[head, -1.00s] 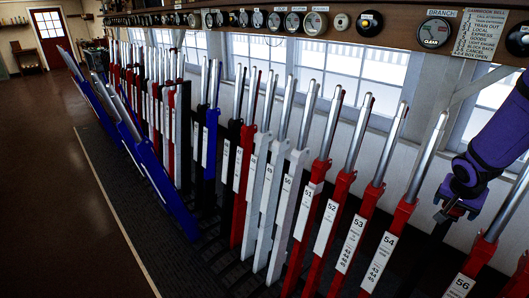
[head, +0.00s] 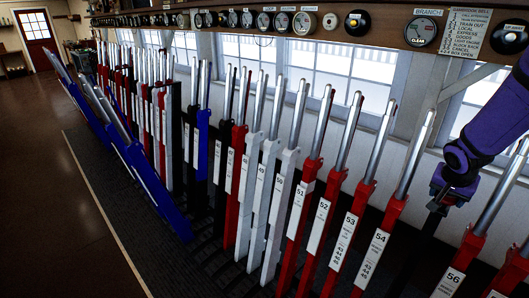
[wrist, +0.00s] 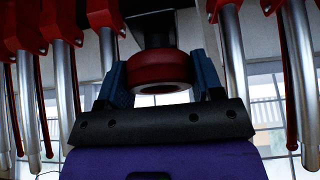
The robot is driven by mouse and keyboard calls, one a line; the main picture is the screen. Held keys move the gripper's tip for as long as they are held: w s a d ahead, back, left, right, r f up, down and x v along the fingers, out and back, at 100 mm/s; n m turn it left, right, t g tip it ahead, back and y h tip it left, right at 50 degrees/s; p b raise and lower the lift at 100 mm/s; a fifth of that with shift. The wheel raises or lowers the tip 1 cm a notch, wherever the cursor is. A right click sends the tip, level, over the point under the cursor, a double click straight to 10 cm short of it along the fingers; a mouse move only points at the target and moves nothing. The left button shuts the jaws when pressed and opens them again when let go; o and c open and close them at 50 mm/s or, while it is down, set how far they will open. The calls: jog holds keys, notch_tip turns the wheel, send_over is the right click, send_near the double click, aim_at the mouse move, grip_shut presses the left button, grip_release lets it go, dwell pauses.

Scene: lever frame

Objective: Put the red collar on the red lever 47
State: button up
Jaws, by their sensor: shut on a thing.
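My gripper (head: 444,199) is at the right in the head view, over a dark post between red levers 54 and 56. In the wrist view its two blue fingers (wrist: 159,82) are shut on a red collar (wrist: 160,72), a ring with a pale inner edge. A black post shows behind the collar; I cannot tell whether the collar is around it or apart from it. The red lever 47 (head: 238,140) stands upright in the row, left of the white levers. Its number is too small to read surely. My gripper is well to its right.
Red levers 51 to 54 (head: 352,222) and several white levers (head: 270,205) stand between my gripper and lever 47. Lever 56 (head: 455,268) is close on the right. An instrument shelf (head: 390,34) runs above. The floor at left (head: 60,210) is clear.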

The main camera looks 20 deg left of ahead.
jog(key=shift+r, duration=3.15)
